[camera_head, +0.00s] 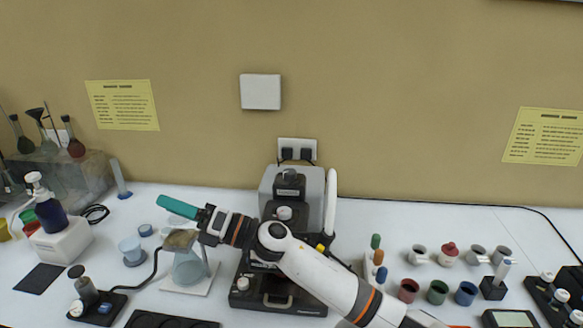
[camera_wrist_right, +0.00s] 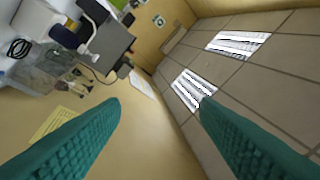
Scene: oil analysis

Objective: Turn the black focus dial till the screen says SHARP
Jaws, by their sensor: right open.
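A grey and black instrument like a microscope (camera_head: 312,187) stands at the back middle of the bench. Small light knobs show on its front. My right arm crosses in front of it and hides part of it. I cannot make out the black focus dial for certain, and no screen text is readable. My right gripper (camera_head: 176,207), with teal fingers, points left, away from the instrument, above a glass flask. In the right wrist view the right gripper (camera_wrist_right: 160,103) is open with nothing between its fingers. My left gripper is not in view.
A conical flask (camera_head: 188,268) stands on a pale base below the right gripper. A blue bottle (camera_head: 50,215) stands on a white box at left. Several small coloured cups, including a green one (camera_head: 437,292), stand at right. A white panel (camera_head: 260,92) is on the wall.

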